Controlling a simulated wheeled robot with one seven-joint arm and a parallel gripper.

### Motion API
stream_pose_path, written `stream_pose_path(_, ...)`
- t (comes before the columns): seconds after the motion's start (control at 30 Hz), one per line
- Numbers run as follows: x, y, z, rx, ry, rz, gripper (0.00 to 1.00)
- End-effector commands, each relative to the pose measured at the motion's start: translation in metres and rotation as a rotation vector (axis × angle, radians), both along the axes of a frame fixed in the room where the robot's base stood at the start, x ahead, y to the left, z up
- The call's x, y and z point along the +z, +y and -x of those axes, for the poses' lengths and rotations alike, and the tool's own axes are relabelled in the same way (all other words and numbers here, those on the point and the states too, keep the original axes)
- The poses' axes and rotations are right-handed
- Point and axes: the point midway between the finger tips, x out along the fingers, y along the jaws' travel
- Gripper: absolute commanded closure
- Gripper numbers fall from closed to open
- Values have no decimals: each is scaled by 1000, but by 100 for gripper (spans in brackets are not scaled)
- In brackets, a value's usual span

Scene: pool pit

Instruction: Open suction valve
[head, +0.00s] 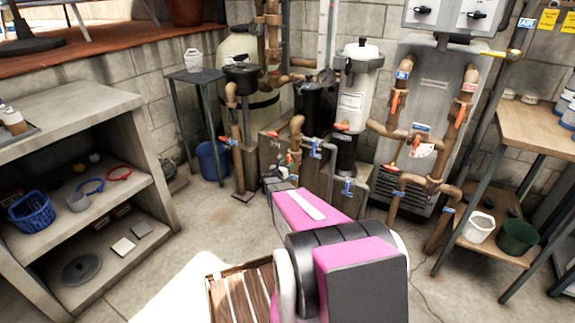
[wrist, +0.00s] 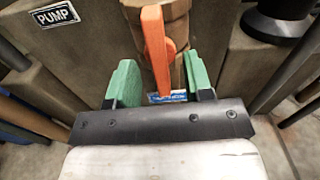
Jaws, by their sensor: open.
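In the wrist view an orange valve lever (wrist: 153,45) stands upright against a brown pipe (wrist: 177,12). A blue-and-white tag (wrist: 168,97) sits at its foot, partly hidden, and its text is not readable. My gripper (wrist: 160,80) is open, with one green finger on each side of the lever and pipe. I cannot tell whether either finger touches them. In the head view my gripper (head: 274,180) is low in front of the pump pipes, small and partly hidden by my arm. Several orange levers are near it there; which one is the suction valve I cannot tell.
A block with a PUMP label (wrist: 54,15) is left of the pipe. The white filter (head: 357,90) and heater (head: 430,70) with more piping stand to the right in the head view. Shelves (head: 75,130) are at left, a wooden bench (head: 540,125) at right.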

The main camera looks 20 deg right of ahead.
Motion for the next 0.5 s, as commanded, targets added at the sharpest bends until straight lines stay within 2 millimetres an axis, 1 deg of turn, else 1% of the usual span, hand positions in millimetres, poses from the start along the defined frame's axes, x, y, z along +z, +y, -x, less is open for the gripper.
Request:
stream_pose_path(0.17,1,12,9,1,0,-1,53)
stream_pose_path(0.5,1,44,35,2,1,-1,53)
